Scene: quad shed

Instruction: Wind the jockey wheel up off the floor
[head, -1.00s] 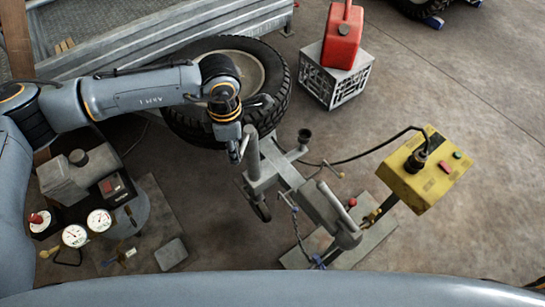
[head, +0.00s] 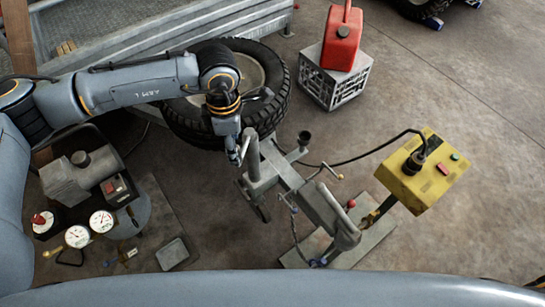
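The grey trailer coupling frame (head: 322,205) stands near the middle of the head view. An upright grey jockey tube (head: 252,158) rises at its left end. The dark jockey wheel (head: 263,213) shows below the frame, partly hidden by it; I cannot tell whether it touches the floor. My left gripper (head: 239,153) comes down from above, right beside the top of the tube on its left side. Its fingers are small and overlap the crank area, so whether they are closed on the handle cannot be told. My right gripper is not in view.
A spare tyre (head: 276,105) lies behind the tube, against the trailer (head: 180,35). A red fuel can (head: 342,40) stands on a grey crate (head: 330,88). A yellow control box (head: 422,170) with a cable stands right. Gauges (head: 102,221) and a pump unit (head: 80,175) sit left.

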